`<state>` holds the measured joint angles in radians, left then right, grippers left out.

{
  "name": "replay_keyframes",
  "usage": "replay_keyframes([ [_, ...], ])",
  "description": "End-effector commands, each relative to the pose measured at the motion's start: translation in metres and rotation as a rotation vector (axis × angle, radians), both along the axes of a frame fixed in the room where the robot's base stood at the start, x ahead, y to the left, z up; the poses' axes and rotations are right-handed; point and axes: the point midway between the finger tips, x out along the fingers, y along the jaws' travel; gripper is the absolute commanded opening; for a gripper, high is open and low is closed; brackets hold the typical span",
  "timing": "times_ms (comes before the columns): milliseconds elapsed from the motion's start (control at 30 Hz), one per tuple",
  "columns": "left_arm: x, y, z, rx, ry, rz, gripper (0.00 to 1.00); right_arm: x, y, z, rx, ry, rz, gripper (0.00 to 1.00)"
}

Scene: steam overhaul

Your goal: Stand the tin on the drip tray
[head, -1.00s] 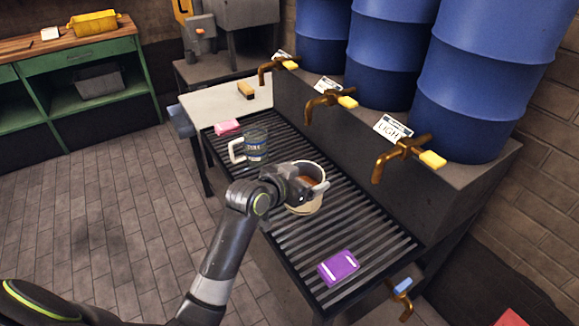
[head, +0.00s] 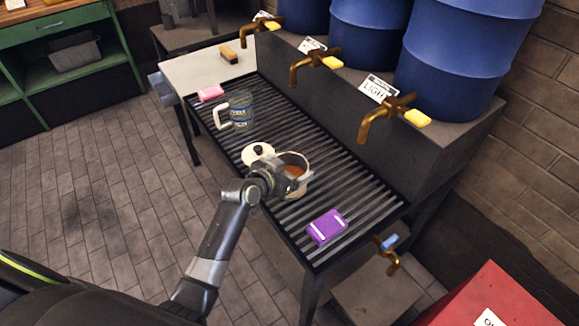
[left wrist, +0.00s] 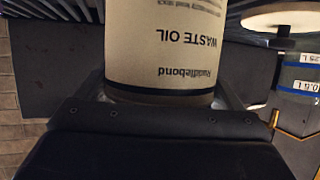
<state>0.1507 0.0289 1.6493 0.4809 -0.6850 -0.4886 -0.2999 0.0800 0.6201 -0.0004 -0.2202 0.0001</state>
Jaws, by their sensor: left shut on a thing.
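The tin (head: 298,160) is open-topped with a brown inside and a cream "Waste Oil" label, which shows upside down in the left wrist view (left wrist: 165,45). My left gripper (head: 283,180) is shut on its side. The tin is roughly upright over the middle of the black slatted drip tray (head: 357,197). Its base is partly hidden by the gripper, so I cannot tell whether it touches the slats. My right gripper is not in view.
A cream lid with a dark knob (head: 256,150) lies close beside the tin. A glass jug (head: 238,108), a pink block (head: 211,94) and a purple packet (head: 327,227) are on the tray. Brass taps (head: 375,120) overhang its back side. Slats between tin and packet are clear.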

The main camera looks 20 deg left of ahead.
Motion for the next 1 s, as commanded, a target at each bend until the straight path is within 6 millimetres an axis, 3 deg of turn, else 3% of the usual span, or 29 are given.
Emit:
replay_keyframes([
  [233,0.001,0.0,-0.001,0.0,-0.004,0.0,0.23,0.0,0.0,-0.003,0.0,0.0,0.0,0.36],
  [267,0.0,0.0,-0.003,0.0,-0.001,0.0,0.89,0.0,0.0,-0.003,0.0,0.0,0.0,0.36],
  [333,0.0,0.0,-0.002,0.0,0.0,0.0,0.98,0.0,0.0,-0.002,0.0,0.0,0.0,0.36],
  [667,0.0,0.0,0.003,0.001,-0.001,0.0,1.0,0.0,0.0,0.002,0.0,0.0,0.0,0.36],
  [1000,-0.04,0.015,0.018,0.001,-0.001,0.001,1.0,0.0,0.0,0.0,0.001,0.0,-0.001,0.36],
])
